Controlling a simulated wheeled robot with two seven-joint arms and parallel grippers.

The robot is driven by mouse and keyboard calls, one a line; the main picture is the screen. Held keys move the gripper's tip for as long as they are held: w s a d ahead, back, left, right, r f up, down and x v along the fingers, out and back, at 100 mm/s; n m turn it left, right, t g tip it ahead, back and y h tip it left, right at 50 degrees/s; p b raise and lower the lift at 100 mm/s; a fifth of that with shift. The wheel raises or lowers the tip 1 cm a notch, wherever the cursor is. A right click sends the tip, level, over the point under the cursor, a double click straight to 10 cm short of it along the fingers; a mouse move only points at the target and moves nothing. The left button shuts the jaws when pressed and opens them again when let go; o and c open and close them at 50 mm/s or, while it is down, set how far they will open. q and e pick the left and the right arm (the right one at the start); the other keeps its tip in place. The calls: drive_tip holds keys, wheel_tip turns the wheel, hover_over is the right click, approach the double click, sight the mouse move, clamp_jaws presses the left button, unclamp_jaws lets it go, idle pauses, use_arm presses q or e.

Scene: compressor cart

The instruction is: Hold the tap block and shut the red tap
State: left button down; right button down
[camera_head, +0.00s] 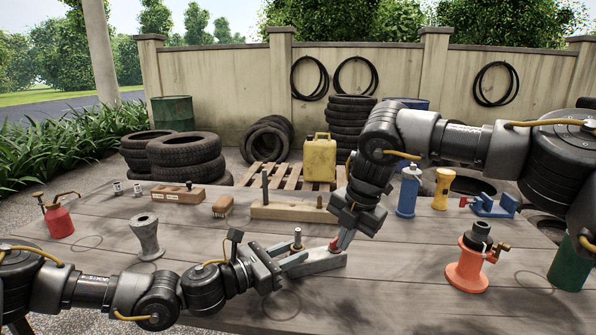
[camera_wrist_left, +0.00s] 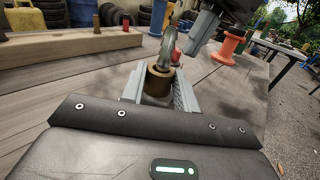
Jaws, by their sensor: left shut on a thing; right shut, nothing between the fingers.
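My left gripper (camera_head: 292,258) is shut on the tap block at that end. In the left wrist view the brown base (camera_wrist_left: 160,80) sits between the fingers (camera_wrist_left: 160,92). The red tap (camera_head: 333,245) is on the block's right part, partly covered by my right gripper (camera_head: 341,241). That gripper points down with its fingers shut, beside or touching the tap; I cannot tell which.
A wooden beam with a dark peg (camera_head: 285,211) lies behind the block. An orange spool-shaped stand (camera_head: 466,270) is to the right, a grey flared stand (camera_head: 146,238) to the left. A blue bottle (camera_head: 407,192) stands behind my right gripper. The front table area is clear.

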use_arm(q)
drive_tip(key=shift+f, duration=0.1)
use_arm(e)
drive_tip(key=shift+w+d, duration=0.25)
drive_tip(key=shift+d, duration=0.1)
drive_tip(key=shift+w+d, duration=0.15)
drive_tip(key=shift+w, duration=0.15)
drive_tip(key=shift+w+d, duration=0.15)
drive_tip(key=shift+w, duration=0.1)
idle(0.4)
drive_tip(key=shift+d, duration=0.1)
idle(0.3)
drive_tip(key=shift+s+d, duration=0.15)
drive_tip(key=shift+d, duration=0.1)
wheel_tip(320, 180, up, 6)
idle(0.6)
use_arm(q)
drive_tip(key=c, duration=1)
unclamp_jaws()
